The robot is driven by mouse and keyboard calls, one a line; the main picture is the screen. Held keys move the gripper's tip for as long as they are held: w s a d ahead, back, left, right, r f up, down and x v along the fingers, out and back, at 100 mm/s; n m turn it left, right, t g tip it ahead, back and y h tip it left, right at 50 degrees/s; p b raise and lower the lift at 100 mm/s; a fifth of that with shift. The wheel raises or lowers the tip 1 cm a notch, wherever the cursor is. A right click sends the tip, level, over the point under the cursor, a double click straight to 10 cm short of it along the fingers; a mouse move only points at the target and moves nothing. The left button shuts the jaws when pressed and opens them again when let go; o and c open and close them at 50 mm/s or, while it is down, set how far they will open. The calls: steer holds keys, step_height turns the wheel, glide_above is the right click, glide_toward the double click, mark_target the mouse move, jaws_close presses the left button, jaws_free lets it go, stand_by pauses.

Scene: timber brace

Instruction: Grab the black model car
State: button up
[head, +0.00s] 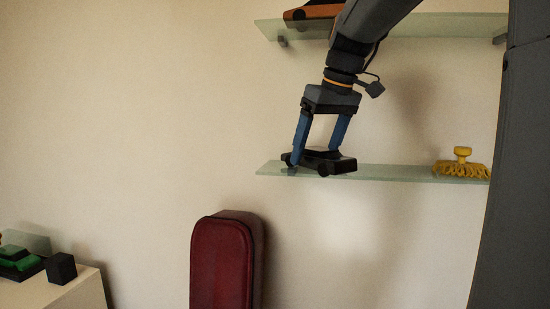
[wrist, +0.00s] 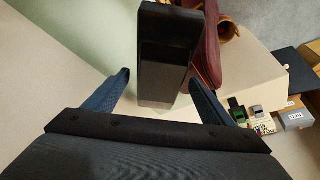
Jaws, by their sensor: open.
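The black model car (head: 326,162) sits on the lower glass shelf (head: 395,173), near its left end. My gripper (head: 317,158) points down over the car with blue fingers apart. In the head view one finger reaches down at the car's left and the other comes down behind or beside its right part. In the wrist view the black car (wrist: 166,55) lies ahead between the two open fingertips (wrist: 160,82), closer to the right finger. I cannot tell whether either finger touches it.
A yellow brush-like object (head: 461,164) stands at the shelf's right end. An upper glass shelf (head: 430,25) holds an orange and dark object (head: 313,11). A dark red case (head: 222,262) stands below. A white surface (head: 62,293) with a black block (head: 61,268) is at lower left.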

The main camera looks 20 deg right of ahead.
steer(key=shift+f, duration=0.2)
steer(key=c, duration=1.3)
steer(key=shift+c, duration=0.6)
steer(key=shift+r+p, duration=0.4)
steer(key=shift+p, duration=0.1)
